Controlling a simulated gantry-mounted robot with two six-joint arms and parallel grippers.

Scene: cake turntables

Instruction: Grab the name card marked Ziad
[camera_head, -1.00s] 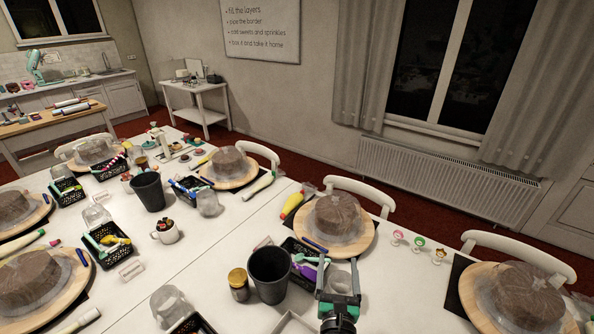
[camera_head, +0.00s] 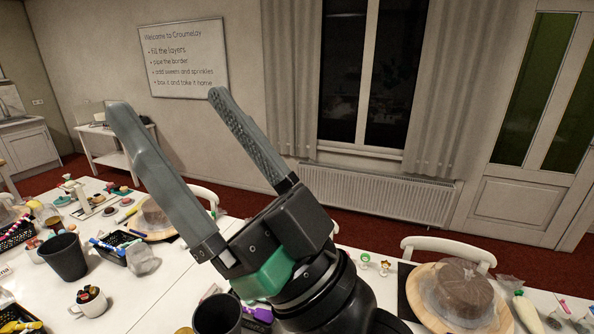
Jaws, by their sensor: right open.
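No card that I can read as Ziad shows in the head view. A small white card (camera_head: 5,271) is cut off by the left edge, with only a scrap of lettering in view. My right gripper (camera_head: 172,105) is raised large in front of the camera, its two grey fingers wide apart, pointing up and left with nothing between them. It is well above the table and hides part of the middle table, including the cake area there. My left gripper is out of view.
The white table (camera_head: 130,295) holds dark cups (camera_head: 63,257), a mug of sweets (camera_head: 90,301) and black baskets. A wrapped cake (camera_head: 462,292) sits on a round wooden board (camera_head: 425,300) at right. White chairs (camera_head: 450,251) stand along the far side.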

